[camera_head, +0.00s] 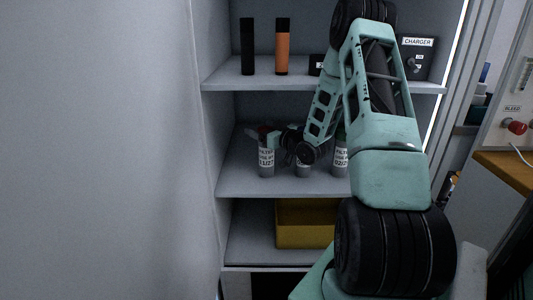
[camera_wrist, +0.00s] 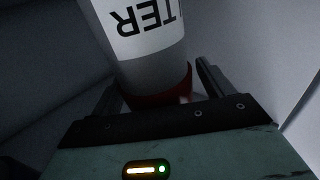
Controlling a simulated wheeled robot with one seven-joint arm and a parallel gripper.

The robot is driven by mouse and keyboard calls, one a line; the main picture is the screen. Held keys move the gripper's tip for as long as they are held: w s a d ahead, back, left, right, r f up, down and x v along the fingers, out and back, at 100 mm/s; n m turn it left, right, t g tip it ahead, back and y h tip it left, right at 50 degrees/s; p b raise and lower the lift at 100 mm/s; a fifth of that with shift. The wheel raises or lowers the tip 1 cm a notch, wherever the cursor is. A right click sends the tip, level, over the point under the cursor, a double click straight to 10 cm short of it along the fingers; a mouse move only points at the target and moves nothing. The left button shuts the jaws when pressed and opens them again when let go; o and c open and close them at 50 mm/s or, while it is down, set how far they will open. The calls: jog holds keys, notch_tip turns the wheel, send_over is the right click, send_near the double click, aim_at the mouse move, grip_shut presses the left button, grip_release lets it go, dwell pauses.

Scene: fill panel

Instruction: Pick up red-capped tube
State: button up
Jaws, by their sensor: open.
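The red-capped tube (camera_wrist: 150,70) fills the middle of the wrist view as a grey cylinder with a white label reading "TER" upside down. Its dark red cap (camera_wrist: 158,99) lies between the two fingers of my gripper (camera_wrist: 157,78), with the fingers spread on either side. In the head view my gripper (camera_head: 274,138) is at the top of the leftmost tube (camera_head: 266,169) on the middle shelf. That tube stands upright with a white label. My gripper covers most of its cap there. Whether the fingers touch the cap cannot be told.
Two more labelled tubes stand to the right on the middle shelf (camera_head: 240,184), one (camera_head: 303,170) partly behind my arm, another (camera_head: 340,160) beside it. The upper shelf (camera_head: 225,76) is above my gripper. A yellow bin (camera_head: 290,225) sits below. The cabinet's left wall is close.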

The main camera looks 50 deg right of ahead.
jog(key=c, duration=1.4)
jog(key=shift+c, duration=1.2)
jog(key=shift+r, duration=0.15)
